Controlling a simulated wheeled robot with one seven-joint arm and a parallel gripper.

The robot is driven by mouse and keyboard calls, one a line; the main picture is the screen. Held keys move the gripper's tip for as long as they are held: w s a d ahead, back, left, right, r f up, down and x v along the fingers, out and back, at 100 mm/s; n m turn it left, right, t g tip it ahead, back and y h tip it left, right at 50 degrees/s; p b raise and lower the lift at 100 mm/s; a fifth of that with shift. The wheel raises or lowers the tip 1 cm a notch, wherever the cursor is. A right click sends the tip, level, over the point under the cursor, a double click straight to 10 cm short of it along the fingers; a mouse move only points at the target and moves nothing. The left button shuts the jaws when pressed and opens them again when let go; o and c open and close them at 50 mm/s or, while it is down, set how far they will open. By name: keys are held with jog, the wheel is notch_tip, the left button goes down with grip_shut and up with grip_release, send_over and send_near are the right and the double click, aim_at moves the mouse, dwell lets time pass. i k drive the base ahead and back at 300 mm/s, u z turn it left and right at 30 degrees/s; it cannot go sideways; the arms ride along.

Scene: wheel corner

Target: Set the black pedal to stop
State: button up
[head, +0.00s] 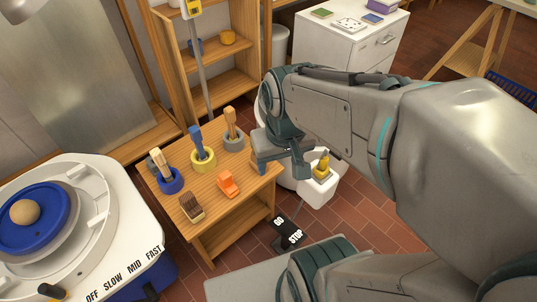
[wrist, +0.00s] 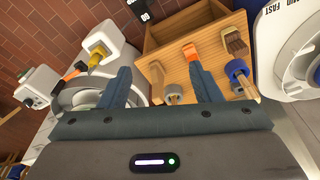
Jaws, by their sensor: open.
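The black pedal (head: 287,234) sits low by the floor, beside the front right corner of the small wooden table. White "GO" and "STOP" lettering shows on it, with "STOP" on the nearer part. Which way it is tilted is hard to tell. Part of it shows at the top edge of the wrist view (wrist: 139,10). My gripper (head: 283,160) is open and empty, above and beyond the pedal, near the table's right edge. Its two spread fingers (wrist: 162,85) show in the wrist view, and neither touches the pedal.
The wooden table (head: 245,184) carries pots of brushes and an orange tool (head: 228,184). A white unit with a yellow fitting (head: 321,168) stands right of my gripper. A pottery wheel (head: 85,225) with a speed dial stands at left. Brick floor (head: 345,220) is open right of the pedal.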

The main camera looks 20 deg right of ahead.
aim_at(293, 234)
jog(key=u, duration=0.55)
jog(key=k, duration=1.3)
jog(key=u, duration=0.55)
jog(key=i, duration=0.7)
jog(key=z, duration=0.5)
